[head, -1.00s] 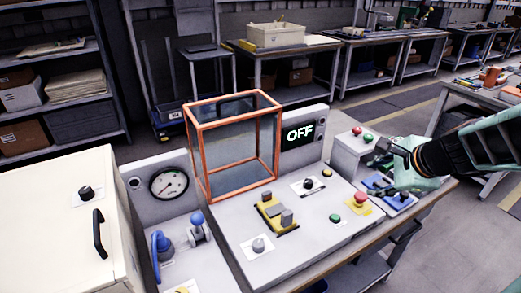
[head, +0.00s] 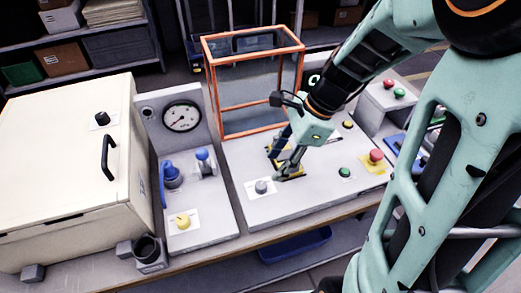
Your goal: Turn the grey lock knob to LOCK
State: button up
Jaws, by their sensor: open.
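The grey lock knob (head: 261,186) sits on a white label plate near the front left of the middle panel. Its pointer direction and the label's words are too small to read. My gripper (head: 284,168) is open and empty just behind and to the right of the knob, with the fingers pointing down towards the panel. It looks apart from the knob. The gripper partly covers the yellow-based grey switches (head: 291,174).
An orange-framed clear box (head: 220,100) stands behind my gripper. A green button (head: 344,172) and a red button (head: 376,155) lie to the right.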

aim_at(261, 185)
jog(key=b+x, duration=0.1)
jog(key=x, duration=0.8)
jog(key=shift+a+f, duration=0.1)
jog(key=shift+f, duration=0.2)
grip_shut()
